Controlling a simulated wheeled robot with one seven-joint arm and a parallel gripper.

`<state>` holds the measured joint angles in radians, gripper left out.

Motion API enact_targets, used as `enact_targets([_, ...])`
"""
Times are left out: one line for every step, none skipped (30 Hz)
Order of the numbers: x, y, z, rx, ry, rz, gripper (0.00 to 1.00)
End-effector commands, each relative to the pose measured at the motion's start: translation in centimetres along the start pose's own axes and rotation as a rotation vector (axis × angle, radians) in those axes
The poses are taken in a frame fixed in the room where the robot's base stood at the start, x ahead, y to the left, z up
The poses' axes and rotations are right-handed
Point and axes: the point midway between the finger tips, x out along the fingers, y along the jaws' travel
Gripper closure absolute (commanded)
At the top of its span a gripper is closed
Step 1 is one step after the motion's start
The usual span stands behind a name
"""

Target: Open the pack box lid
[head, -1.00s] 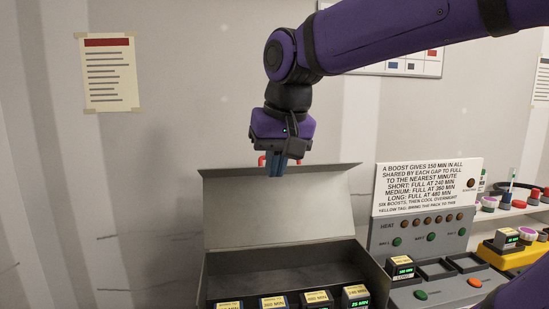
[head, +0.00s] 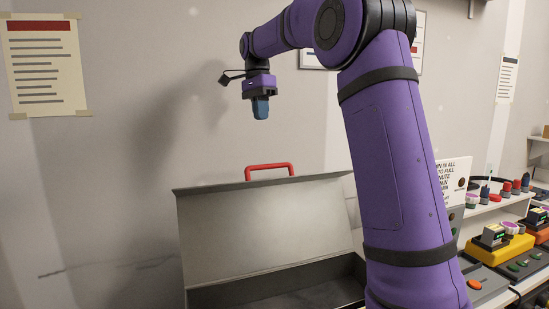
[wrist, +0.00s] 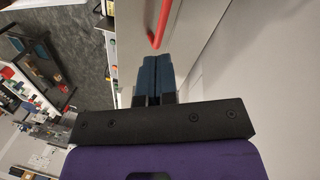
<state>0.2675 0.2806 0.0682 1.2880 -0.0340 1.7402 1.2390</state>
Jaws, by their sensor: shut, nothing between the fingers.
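The grey pack box (head: 290,292) stands at the lower middle of the head view, and its front is cut off by the picture's edge. Its lid (head: 262,228) is raised and stands tilted back near the wall. A red handle (head: 270,168) sticks up from the lid's top edge; it also shows in the wrist view (wrist: 162,22). My gripper (head: 261,108) hangs above the lid, over the handle and apart from it in the head view. Its blue fingers (wrist: 152,78) are together with nothing between them.
My arm hides part of the panel and the sign (head: 455,180) to the right. A yellow unit (head: 500,246) and several knobs and small items stand on the right. A paper notice (head: 45,65) is on the wall.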

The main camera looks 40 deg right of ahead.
Motion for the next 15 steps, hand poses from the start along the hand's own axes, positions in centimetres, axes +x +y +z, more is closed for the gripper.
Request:
enact_targets([0.3, -1.3, -1.2, 0.051, -0.011, 0.021, 1.0])
enact_targets([0.4, -1.8, -1.8, 0.084, -0.018, 0.035, 1.0])
enact_targets([0.5, -2.6, -2.6, 0.127, -0.025, 0.052, 1.0])
enact_targets([0.7, -3.1, -3.1, 0.158, -0.03, 0.064, 1.0])
enact_targets([0.8, -3.6, -3.6, 0.187, -0.035, 0.077, 1.0])
enact_targets([1.0, -4.2, -4.3, 0.224, -0.041, 0.091, 1.0])
enact_targets([1.2, -4.5, -4.8, 0.25, -0.045, 0.102, 1.0])
enact_targets([1.3, -4.9, -5.3, 0.274, -0.048, 0.112, 1.0])
enact_targets([1.5, -5.3, -5.8, 0.304, -0.052, 0.123, 1.0])
enact_targets([1.7, -5.6, -6.1, 0.322, -0.054, 0.132, 1.0])
enact_targets([1.7, -5.8, -6.4, 0.339, -0.056, 0.139, 1.0])
enact_targets([1.9, -6.1, -6.8, 0.358, -0.059, 0.147, 1.0])
enact_targets([2.0, -6.2, -7.0, 0.371, -0.06, 0.152, 1.0])
enact_targets([2.0, -6.3, -7.2, 0.38, -0.061, 0.156, 1.0])
enact_targets([2.1, -6.4, -7.3, 0.39, -0.062, 0.161, 1.0])
